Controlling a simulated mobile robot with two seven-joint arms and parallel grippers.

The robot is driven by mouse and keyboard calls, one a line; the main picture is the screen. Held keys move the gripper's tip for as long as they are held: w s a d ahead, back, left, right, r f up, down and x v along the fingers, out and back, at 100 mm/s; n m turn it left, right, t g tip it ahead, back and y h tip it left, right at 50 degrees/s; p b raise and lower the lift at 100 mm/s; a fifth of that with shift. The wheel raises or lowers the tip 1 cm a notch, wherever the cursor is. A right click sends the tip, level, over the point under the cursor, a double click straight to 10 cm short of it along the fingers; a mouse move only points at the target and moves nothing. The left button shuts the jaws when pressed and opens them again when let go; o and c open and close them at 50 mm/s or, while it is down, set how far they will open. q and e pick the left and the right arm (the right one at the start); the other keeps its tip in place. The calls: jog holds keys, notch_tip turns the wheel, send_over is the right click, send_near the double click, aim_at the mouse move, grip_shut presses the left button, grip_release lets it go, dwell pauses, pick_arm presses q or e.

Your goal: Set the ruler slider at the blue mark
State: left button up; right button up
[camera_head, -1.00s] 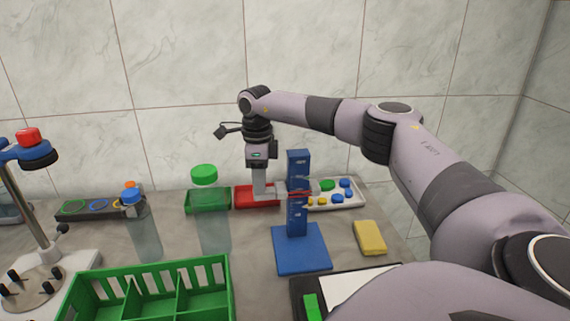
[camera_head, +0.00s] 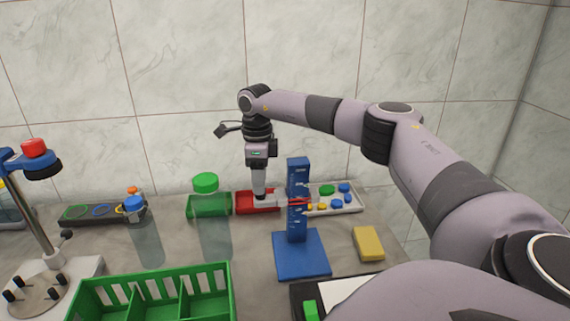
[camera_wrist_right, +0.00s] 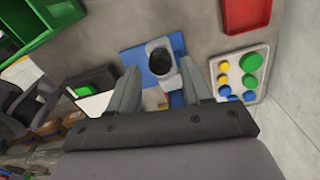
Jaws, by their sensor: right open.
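The blue ruler (camera_head: 298,222) stands upright on its square blue base (camera_head: 301,257) in the head view. A pale slider with a red pointer (camera_head: 300,201) is at about mid-height on it. I cannot make out a blue mark. My right gripper (camera_head: 263,198) hangs just left of the ruler at about slider height, its fingers pointing down. In the wrist view my right gripper (camera_wrist_right: 160,85) is open, with a grey round part with a dark top (camera_wrist_right: 161,58) showing between and beyond its fingers. Contact cannot be told. My left gripper is not in view.
A red tray (camera_head: 246,209) and a pale tray of caps (camera_head: 350,209) stand behind the ruler. A yellow block (camera_head: 368,243) lies to its right. A green-capped bottle (camera_head: 208,225) stands left, and a green crate (camera_head: 222,306) is in front left.

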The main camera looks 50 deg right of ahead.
jog(key=shift+r, duration=2.75)
